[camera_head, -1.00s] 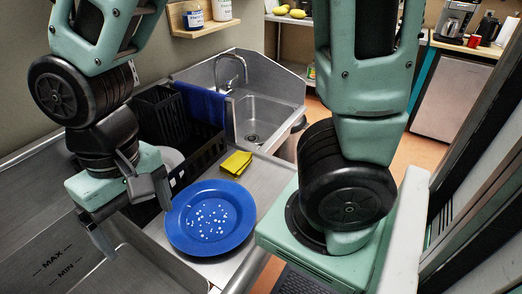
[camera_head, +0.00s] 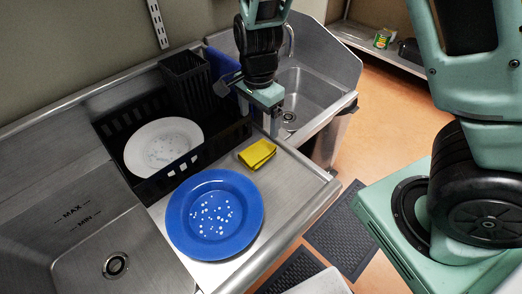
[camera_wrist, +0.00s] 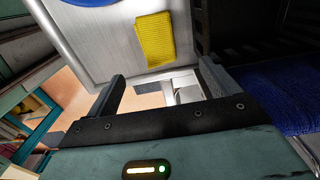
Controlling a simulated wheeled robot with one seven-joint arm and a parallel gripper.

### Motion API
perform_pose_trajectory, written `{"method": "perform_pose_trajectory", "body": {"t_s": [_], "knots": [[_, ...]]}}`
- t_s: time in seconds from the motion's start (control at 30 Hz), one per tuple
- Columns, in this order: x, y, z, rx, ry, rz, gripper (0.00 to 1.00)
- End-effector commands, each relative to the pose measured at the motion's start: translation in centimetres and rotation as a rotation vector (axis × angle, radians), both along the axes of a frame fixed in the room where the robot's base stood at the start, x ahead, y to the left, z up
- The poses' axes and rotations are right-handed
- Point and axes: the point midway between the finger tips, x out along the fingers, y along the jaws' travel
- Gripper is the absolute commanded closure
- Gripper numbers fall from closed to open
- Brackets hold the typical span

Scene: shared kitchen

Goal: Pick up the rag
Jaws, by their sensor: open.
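Two cloth-like things show, and I cannot tell for sure which is the rag. A blue cloth (camera_head: 219,64) hangs over the sink end of the black dish rack, partly hidden by my arm; in the wrist view it (camera_wrist: 270,90) lies right of my gripper. A yellow folded piece (camera_head: 257,154) lies flat on the steel counter beside the rack; in the wrist view it (camera_wrist: 155,39) is ahead, beyond the fingertips. My gripper (camera_head: 250,107) is open and empty, above the counter between the blue cloth and the sink. Its fingers (camera_wrist: 160,80) touch neither cloth in the wrist view.
A blue plate (camera_head: 183,228) with small white bits lies on the counter near the yellow piece. The black rack (camera_head: 107,130) holds a white plate (camera_head: 150,150). A sink basin (camera_head: 310,95) is right of my gripper; another (camera_head: 75,255) is at left.

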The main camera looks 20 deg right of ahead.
Motion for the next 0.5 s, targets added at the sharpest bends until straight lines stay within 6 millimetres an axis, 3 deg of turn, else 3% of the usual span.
{"method": "perform_pose_trajectory", "body": {"t_s": [0.2,0.5], "knots": [[-0.1,-0.1,-4.1,-0.001,0.004,-0.001,0.13],[-0.2,-0.3,-6.3,-0.001,0.002,-0.001,0.13]]}}
